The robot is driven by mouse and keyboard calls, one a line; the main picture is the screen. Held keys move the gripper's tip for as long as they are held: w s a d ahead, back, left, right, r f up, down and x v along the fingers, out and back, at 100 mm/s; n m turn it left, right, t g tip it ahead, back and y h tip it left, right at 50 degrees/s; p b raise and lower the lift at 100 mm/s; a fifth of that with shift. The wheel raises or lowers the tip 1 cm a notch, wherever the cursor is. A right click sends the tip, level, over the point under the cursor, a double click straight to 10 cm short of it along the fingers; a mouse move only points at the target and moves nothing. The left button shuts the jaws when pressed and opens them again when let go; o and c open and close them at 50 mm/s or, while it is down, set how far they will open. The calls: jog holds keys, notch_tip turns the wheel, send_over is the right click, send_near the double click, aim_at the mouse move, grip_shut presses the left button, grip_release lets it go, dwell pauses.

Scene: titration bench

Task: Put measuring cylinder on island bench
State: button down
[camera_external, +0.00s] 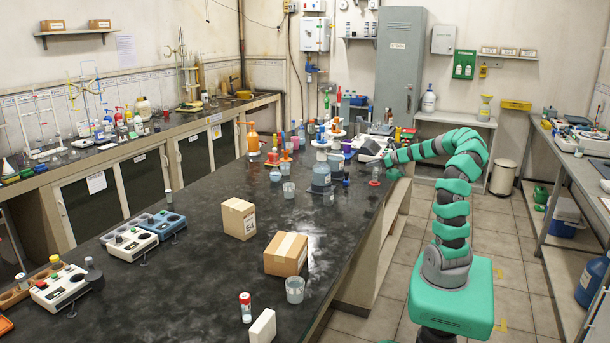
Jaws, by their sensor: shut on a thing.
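My gripper (369,151) is at the end of my green and grey arm, reaching over the right edge of the dark island bench (215,262), towards its far end. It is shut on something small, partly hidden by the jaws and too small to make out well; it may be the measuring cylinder. A small clear vessel with a red part (375,174) shows just below the gripper at the bench's right edge. I cannot tell whether it touches the jaws.
Crowded glassware and bottles stand near the gripper, including a large clear bottle (321,174) and an orange bottle (253,138). Two cardboard boxes (238,218) (286,253) and a beaker (295,289) stand nearer. The bench between the boxes and the instruments (131,243) is clear.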

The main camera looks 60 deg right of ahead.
jog(key=f, duration=0.1)
jog(key=w+d+f+b, duration=0.1)
jog(key=f, duration=0.1)
jog(key=shift+w+d+f, duration=0.15)
jog(key=shift+w+f, duration=0.1)
jog(key=shift+f, duration=0.1)
jog(key=c, duration=1.1)
grip_release()
jog(key=shift+f, duration=0.1)
jog(key=p+v, duration=0.2)
jog(key=v, duration=1)
